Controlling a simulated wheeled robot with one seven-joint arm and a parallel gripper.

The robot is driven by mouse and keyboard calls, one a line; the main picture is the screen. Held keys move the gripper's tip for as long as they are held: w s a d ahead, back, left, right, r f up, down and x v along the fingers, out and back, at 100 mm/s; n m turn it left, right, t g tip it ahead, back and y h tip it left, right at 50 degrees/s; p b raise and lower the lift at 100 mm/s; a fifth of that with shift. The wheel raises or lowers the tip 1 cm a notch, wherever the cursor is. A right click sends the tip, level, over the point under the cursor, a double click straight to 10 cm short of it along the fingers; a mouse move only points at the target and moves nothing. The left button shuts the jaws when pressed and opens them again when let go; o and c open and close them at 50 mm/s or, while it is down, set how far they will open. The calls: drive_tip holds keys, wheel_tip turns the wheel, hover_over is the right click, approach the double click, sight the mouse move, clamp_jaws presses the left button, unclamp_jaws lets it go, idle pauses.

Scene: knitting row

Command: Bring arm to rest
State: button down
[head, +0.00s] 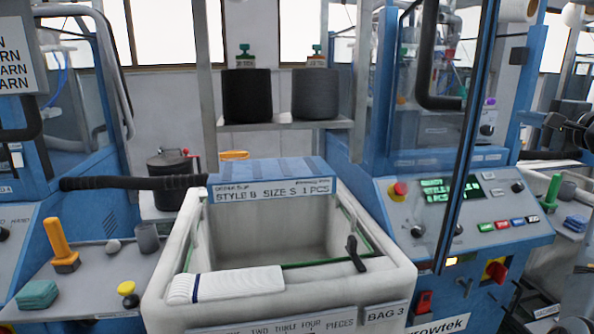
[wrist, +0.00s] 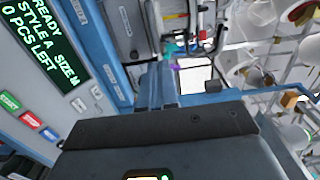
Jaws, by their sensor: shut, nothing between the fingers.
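I make out no fingers of my gripper in the head view or the wrist view. In the wrist view, a dark flat bar (wrist: 160,125) with small round marks crosses the lower half, above a broad grey-blue body (wrist: 200,158); I cannot tell whether these are mine. A tilted green-lettered display (wrist: 38,35) there reads READY, STYLE A SIZE M, 0 PCS LEFT. In the head view, a pale bin (head: 402,277) labelled BAG 3 stands in front, with a folded white knit piece (head: 240,284) on its near rim.
A knitting machine with a control panel (head: 470,207) stands right of the bin. A grey side table (head: 88,283) at left holds a yellow-handled tool (head: 60,243) and a green cloth stack (head: 38,294). A black padded bar (head: 130,183) reaches toward the bin. Yarn cones (head: 247,96) stand on a shelf behind.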

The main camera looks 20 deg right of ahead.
drive_tip(key=s+a+f+n+g, duration=0.1)
drive_tip(key=a+f, duration=0.5)
drive_tip(key=f, duration=0.3)
drive_tip(key=a+f+n+g+h, duration=0.1)
drive_tip(key=a+f, duration=0.5)
drive_tip(key=f, duration=0.3)
drive_tip(key=s+a+f+n+g, duration=0.1)
drive_tip(key=a+f, duration=0.5)
drive_tip(key=f, duration=0.4)
drive_tip(key=s+a+f+n, duration=0.3)
drive_tip(key=s+a+f, duration=0.3)
drive_tip(key=a, duration=0.2)
drive_tip(key=s+a+f+n+y, duration=0.25)
drive_tip(key=s+a+n, duration=0.75)
drive_tip(key=s+a, duration=1.15)
drive_tip(key=s+a+r+n+y, duration=0.2)
drive_tip(key=s+a+r+n, duration=0.2)
drive_tip(key=s, duration=0.5)
wheel_tip(320, 180, up, 3)
drive_tip(key=shift+s+a+f+n, duration=0.15)
drive_tip(key=shift+a+n, duration=0.15)
drive_tip(key=shift+a, duration=0.1)
drive_tip(key=shift+y, duration=0.25)
